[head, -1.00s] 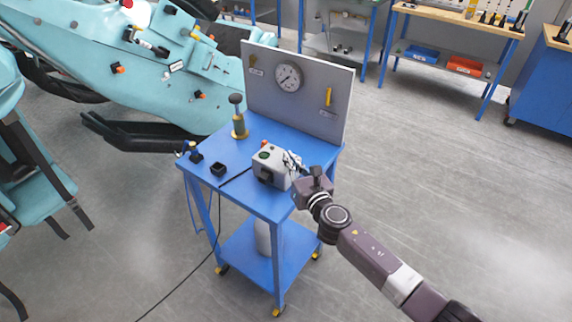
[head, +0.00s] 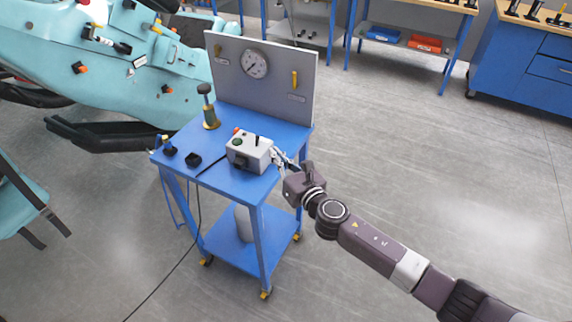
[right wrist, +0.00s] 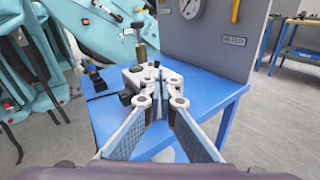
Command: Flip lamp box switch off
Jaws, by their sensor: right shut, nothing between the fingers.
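The lamp box (head: 244,158) is a light grey box on the blue cart's top. A dark green round part, a red part at the back left corner and a thin black upright lever switch (head: 257,140) show on its top. My right gripper (head: 276,156) is at the box's right end, with its fingers together and empty. Whether it touches the box I cannot tell. In the right wrist view the fingers (right wrist: 158,72) meet in front of the box (right wrist: 134,80) and hide much of it, with the lever not clear there. My left gripper is not in view.
The blue cart (head: 222,183) carries a brass post with a dark knob (head: 209,108), a small black open holder (head: 193,161) and a grey back panel (head: 282,75) with a gauge (head: 254,63). A turquoise coaster car (head: 110,60) stands left. The floor right is clear.

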